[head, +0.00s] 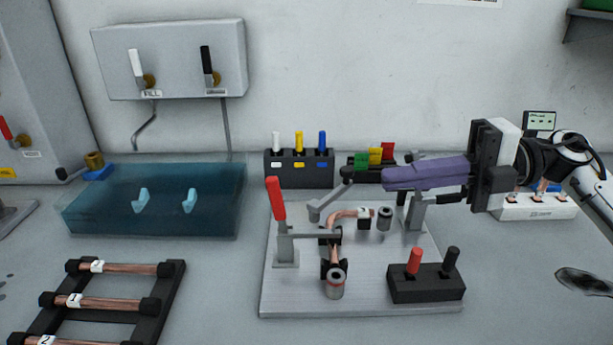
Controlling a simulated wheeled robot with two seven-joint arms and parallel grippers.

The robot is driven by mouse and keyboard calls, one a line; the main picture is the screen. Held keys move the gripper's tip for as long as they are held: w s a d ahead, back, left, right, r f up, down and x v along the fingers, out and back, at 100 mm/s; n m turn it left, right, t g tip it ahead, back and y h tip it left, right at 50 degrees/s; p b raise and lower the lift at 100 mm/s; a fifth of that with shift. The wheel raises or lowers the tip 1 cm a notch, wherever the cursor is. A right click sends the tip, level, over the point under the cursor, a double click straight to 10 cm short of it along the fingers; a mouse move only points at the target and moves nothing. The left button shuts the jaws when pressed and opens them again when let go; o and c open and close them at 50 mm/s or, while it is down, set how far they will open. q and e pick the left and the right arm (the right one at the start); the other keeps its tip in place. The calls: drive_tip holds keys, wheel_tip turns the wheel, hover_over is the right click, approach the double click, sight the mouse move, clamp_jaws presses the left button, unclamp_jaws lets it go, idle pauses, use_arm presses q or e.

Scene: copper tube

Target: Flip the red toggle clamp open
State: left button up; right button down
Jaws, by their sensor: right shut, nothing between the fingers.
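The red toggle clamp (277,208) stands at the left of the grey fixture plate (285,303). Its red handle points up, leaning slightly left, and its grey arm reaches right to the bent copper tube (350,214). My right gripper (386,180) comes in from the right, above the back right of the plate. Its purple fingers are together and hold nothing. They are right of the red handle and apart from it. A second grey clamp (415,212) stands below the fingers, partly hidden by them. My left gripper is not in view.
A black block (427,283) with a red and a black lever sits at the plate's front right. A teal water tank (150,210) stands left. A rack of copper tubes (110,303) is at front left. Coloured markers (299,165) stand behind the plate.

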approach(281, 193)
drive_tip(key=a, duration=0.3)
drive_tip(key=a+f, duration=0.1)
drive_tip(key=a, duration=0.1)
drive_tip(key=shift+a, duration=0.7)
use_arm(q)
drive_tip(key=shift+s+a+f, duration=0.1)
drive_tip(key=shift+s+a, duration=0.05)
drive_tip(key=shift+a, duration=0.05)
use_arm(e)
drive_tip(key=shift+w, duration=0.1)
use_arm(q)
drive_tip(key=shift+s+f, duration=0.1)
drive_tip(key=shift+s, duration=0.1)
use_arm(e)
drive_tip(key=shift+r, duration=0.1)
